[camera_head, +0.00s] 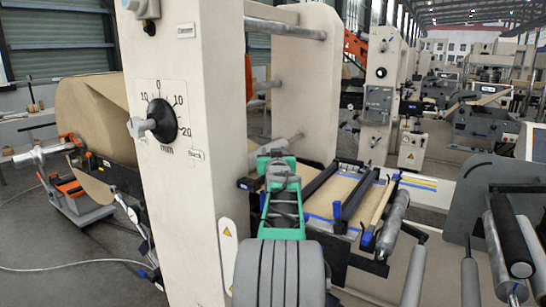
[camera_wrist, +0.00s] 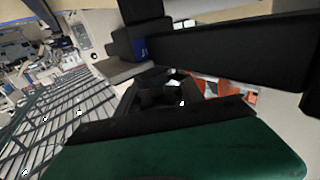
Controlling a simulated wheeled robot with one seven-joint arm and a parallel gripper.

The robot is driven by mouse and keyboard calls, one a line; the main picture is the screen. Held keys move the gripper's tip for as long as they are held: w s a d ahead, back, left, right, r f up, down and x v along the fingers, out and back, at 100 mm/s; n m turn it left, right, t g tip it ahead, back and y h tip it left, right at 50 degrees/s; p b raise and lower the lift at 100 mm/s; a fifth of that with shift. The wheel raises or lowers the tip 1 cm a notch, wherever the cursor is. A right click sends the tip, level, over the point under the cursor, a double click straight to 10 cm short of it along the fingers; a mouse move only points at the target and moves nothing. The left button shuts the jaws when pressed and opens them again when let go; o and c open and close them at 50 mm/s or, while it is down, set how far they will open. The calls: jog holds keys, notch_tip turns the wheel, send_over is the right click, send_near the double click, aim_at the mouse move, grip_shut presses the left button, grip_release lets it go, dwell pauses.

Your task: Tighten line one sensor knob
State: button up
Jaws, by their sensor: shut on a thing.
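My gripper (camera_head: 272,163) is at the end of my green and grey arm, beside the right face of the large cream column. In the wrist view my gripper (camera_wrist: 172,97) is shut on a small dark part, the sensor knob (camera_wrist: 157,88), beside a black bracket with a blue mark (camera_wrist: 140,42). The gripper's dark edge and green body cover much of the knob. The knob's turn angle cannot be told. In the head view my gripper hides the knob, and a small black piece with blue (camera_head: 247,184) shows beside it.
The cream column (camera_head: 190,220) stands close on the left, with a black dial knob (camera_head: 160,121) on a mm scale. Rollers and a web table (camera_head: 335,190) lie just right of my arm. A grey plate with rollers (camera_head: 480,205) stands at the right. A large brown roll (camera_head: 95,105) is behind the column.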

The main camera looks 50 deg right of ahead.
jog(key=o, duration=1.4)
jog(key=b+v, duration=0.2)
jog(key=v, duration=0.5)
jog(key=shift+s+a, duration=0.25)
jog(key=shift+a, duration=0.05)
